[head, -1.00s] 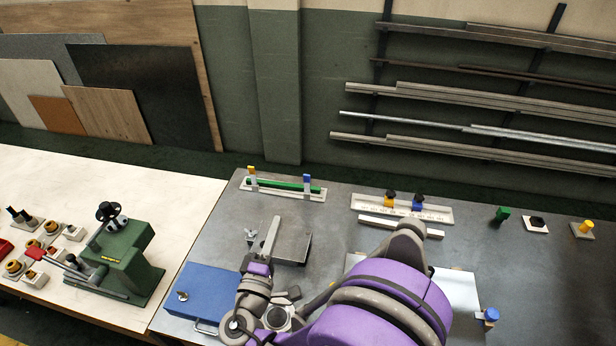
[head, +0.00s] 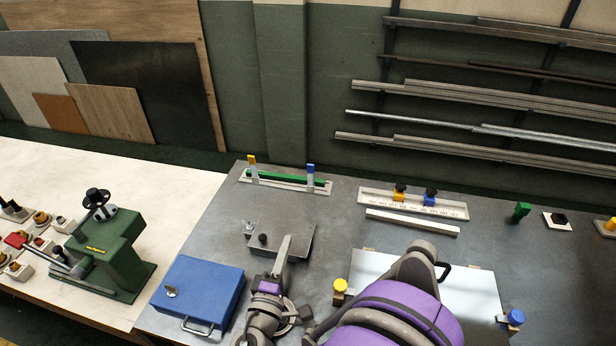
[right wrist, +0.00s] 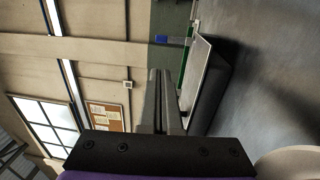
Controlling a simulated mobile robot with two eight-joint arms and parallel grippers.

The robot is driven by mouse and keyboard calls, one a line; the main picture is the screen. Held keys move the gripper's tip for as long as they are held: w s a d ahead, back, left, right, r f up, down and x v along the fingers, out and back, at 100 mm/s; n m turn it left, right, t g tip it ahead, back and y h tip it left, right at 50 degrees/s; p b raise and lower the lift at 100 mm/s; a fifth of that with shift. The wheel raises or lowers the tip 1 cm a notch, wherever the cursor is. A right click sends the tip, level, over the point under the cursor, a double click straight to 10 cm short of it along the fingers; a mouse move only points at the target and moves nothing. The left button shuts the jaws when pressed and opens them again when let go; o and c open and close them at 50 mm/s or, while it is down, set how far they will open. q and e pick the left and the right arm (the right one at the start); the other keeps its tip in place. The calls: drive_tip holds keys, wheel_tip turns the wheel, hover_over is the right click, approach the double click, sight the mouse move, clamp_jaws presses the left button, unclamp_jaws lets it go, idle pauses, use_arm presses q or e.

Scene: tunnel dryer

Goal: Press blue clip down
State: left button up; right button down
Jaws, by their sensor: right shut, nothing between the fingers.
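A blue-topped upright clip (head: 310,172) stands at the right part of a white base (head: 322,190) that carries a green bar (head: 285,178). In the right wrist view the blue clip (right wrist: 161,39) shows beyond the fingertips, beside the green bar. My right gripper (head: 287,238) is shut and empty, over the right edge of a grey plate, nearer to me than the blue clip and apart from it. Its closed fingers also show in the right wrist view (right wrist: 160,76). My left gripper is not in view.
The grey plate (head: 293,240) with a black knob (head: 262,239) lies in front of the base. A blue box (head: 200,290) is at front left. A white rail with knobs (head: 455,209) and a pale bar (head: 412,222) lie to the right. Bare tabletop lies between.

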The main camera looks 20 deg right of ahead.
sight(311, 169)
drive_tip(key=p+x, duration=0.3)
drive_tip(key=x, duration=2)
drive_tip(key=shift+r+p, duration=0.1)
drive_tip(key=shift+p, duration=0.2)
